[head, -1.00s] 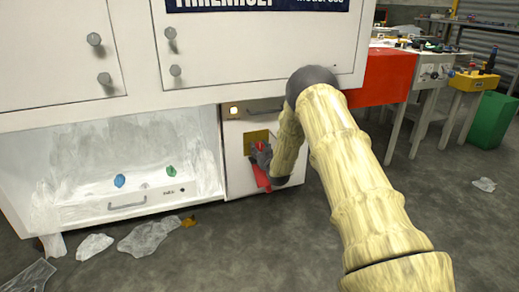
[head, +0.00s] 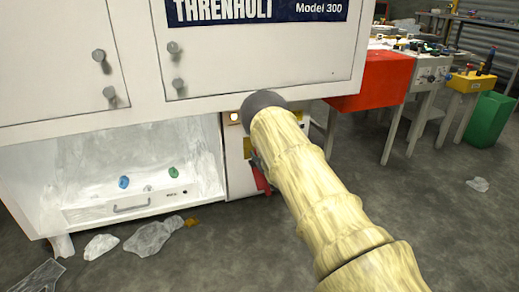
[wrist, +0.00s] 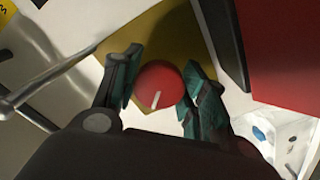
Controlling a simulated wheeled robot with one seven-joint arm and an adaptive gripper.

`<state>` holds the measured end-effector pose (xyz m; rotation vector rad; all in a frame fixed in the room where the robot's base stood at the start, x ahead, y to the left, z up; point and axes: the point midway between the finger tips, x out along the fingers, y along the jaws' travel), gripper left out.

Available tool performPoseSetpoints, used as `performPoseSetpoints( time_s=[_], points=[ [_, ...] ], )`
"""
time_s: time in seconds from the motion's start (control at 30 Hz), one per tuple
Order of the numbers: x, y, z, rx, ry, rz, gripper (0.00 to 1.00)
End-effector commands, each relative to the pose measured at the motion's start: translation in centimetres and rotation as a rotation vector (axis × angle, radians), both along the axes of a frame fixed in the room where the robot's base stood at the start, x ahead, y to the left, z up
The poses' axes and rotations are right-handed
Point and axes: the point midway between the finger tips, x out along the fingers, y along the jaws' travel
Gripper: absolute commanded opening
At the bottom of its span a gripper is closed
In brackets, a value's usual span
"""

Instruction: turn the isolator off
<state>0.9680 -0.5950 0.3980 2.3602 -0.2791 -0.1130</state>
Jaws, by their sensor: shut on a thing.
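The isolator is a round red knob (wrist: 160,84) with a white mark, on a yellow plate (wrist: 118,40). In the wrist view the mark points down and slightly left. My gripper (wrist: 161,72) has one finger on each side of the knob and is shut on it. In the head view my arm hides the knob and the gripper. Only a sliver of the yellow plate (head: 247,147) shows there, on the white panel under the cabinet, below a small lit lamp (head: 234,117).
A red piece (head: 261,179) shows beside my arm, low on the panel. The white cabinet (head: 260,70) overhangs above. An open bay with a drawer (head: 130,207) lies left. A red table (head: 372,82) stands right.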

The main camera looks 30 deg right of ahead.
Motion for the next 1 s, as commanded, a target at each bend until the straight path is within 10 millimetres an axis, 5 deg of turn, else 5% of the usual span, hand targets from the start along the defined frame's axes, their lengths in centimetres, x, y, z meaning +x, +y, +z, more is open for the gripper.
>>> performPoseSetpoints(
  time_s=[0.6, 1.0],
  points=[
    [-0.07, -0.05, 0.02, -0.548, 0.134, 0.001, 0.19],
    [-0.09, -0.15, 0.05, -0.753, 0.183, -0.001, 0.19]
  ],
)
